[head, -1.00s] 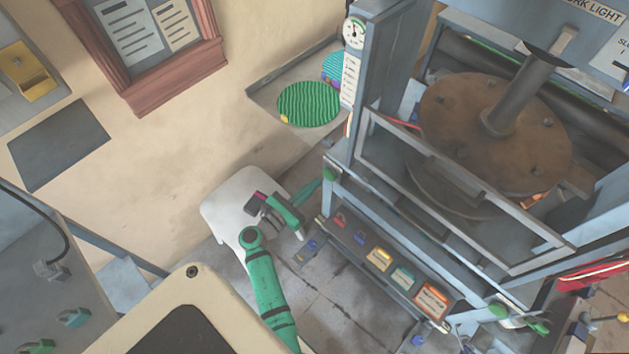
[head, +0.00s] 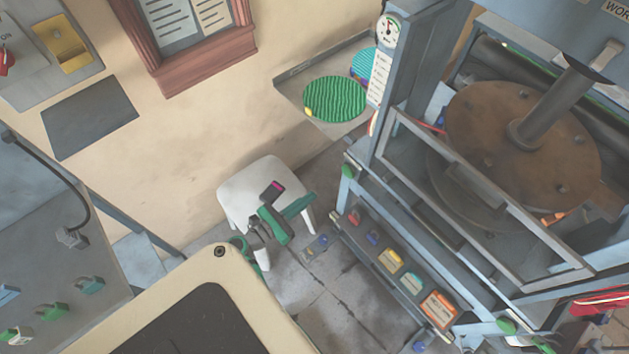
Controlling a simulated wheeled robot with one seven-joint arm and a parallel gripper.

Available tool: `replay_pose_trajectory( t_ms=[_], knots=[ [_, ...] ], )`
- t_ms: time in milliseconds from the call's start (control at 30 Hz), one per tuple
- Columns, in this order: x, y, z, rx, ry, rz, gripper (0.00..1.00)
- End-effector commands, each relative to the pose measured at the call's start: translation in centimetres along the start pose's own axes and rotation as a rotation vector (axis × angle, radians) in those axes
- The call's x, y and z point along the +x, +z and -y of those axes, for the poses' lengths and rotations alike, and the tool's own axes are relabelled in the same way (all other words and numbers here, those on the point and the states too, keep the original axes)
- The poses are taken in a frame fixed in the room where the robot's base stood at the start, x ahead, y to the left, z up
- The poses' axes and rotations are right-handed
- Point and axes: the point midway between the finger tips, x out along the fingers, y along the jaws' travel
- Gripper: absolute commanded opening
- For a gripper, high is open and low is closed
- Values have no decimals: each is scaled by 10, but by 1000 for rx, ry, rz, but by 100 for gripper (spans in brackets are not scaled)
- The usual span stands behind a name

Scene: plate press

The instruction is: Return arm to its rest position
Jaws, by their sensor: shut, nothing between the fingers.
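My green arm (head: 274,224) is folded in close to my body, at the lower middle of the head view. My gripper (head: 256,226) is small and dark at its end, in front of the white stool (head: 236,196). It is shut and holds nothing that I can see. The lower part of my arm is hidden behind my own cream-edged body in the foreground.
The plate press (head: 440,190) with its round brown platen (head: 525,135) stands at right. A control strip (head: 395,262) runs along its front. A shelf (head: 345,126) bears a green ribbed disc (head: 335,99). A grey cabinet (head: 50,255) stands at left.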

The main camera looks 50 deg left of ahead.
Motion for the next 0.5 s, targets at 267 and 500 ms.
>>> replay_pose_trajectory(
  t_ms=[267, 500],
  knots=[
    [-1, 0, -1, 0, 3, -1, 0],
    [10, -41, 47, 122, -20, -144, 0]
  ],
)
